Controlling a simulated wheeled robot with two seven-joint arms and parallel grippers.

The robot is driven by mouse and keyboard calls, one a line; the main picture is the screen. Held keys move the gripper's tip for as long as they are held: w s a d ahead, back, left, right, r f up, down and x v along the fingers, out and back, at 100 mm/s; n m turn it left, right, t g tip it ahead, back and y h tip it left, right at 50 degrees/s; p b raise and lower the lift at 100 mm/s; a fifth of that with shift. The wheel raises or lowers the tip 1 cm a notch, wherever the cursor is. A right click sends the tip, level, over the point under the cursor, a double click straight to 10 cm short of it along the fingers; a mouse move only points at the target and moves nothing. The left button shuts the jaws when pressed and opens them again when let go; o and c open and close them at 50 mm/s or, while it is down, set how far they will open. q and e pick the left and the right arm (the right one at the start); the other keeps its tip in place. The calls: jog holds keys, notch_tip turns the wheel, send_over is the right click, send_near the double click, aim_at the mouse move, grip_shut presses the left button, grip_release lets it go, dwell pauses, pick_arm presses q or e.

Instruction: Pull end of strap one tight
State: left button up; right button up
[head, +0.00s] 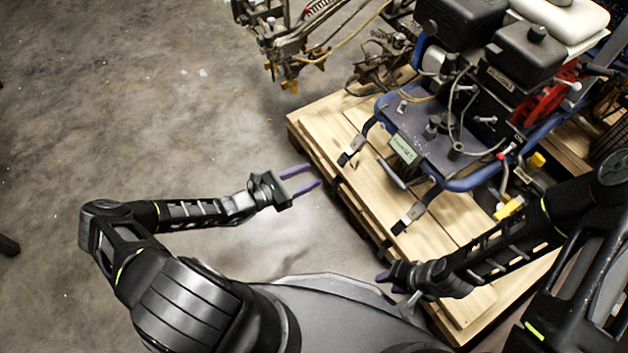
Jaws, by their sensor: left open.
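The line striper (470,90) stands on a wooden pallet (312,128). Two dark straps with metal buckles run from its blue frame over the pallet's near left edge: an upper strap (351,151) and a lower strap (408,217). I cannot tell which is strap one. My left gripper (314,175) is open and empty, its two purple fingers pointing at the pallet edge just below the upper strap, apart from it. My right gripper (384,282) is at the pallet's edge below the lower strap; its fingers are partly hidden, and whether it holds anything is unclear.
The striper's spray arm and hoses (300,50) reach out beyond the pallet at the top. A wheel (608,140) shows at the far right. The concrete floor (150,90) on the left is clear.

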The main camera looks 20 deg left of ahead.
aim_at(341, 161)
pick_arm(q)
jog(key=shift+a, duration=0.15)
jog(key=b+x, duration=0.3)
jog(key=x, duration=0.7)
jog(key=shift+w+d+b, duration=0.3)
jog(key=shift+w+d, duration=0.05)
jog(key=shift+w, duration=0.05)
dwell(0.7)
grip_shut()
dwell(0.5)
